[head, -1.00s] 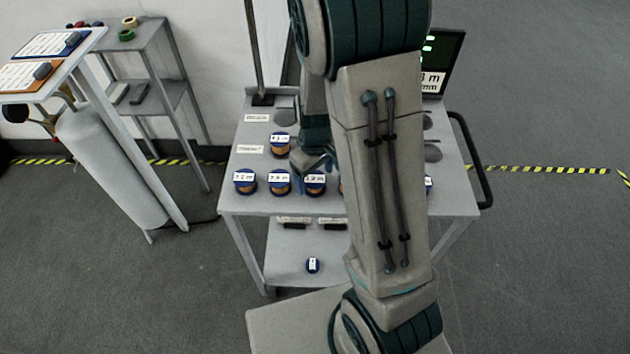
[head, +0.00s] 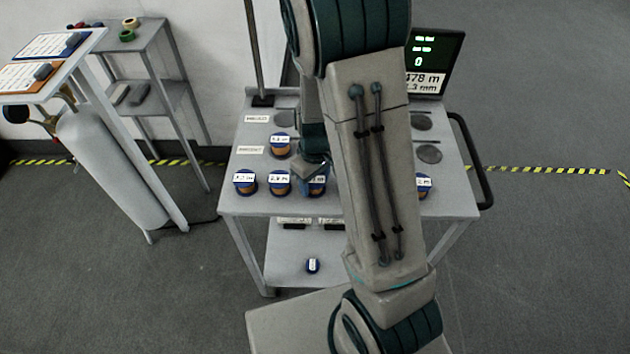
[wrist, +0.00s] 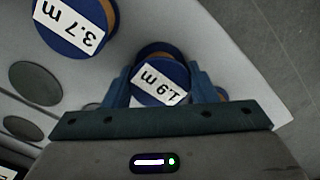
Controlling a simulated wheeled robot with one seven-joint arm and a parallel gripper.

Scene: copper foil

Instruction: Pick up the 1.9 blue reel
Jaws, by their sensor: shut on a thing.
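The 1.9 blue reel (wrist: 160,78) is between my gripper's fingers in the wrist view, its white label reading 1.9 m. My gripper (wrist: 158,92) is shut on it, one finger on each side. In the head view my gripper (head: 315,172) is at the front row of the cart top, over the third reel from the left (head: 318,187), which is partly hidden by the fingers. I cannot tell whether the reel is clear of the cart top.
A blue reel marked 3.7 m (wrist: 75,25) stands close by in the wrist view. Other blue reels (head: 280,183) stand on the cart top (head: 235,205), one at the right (head: 424,186). A screen (head: 435,60) stands at the back right.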

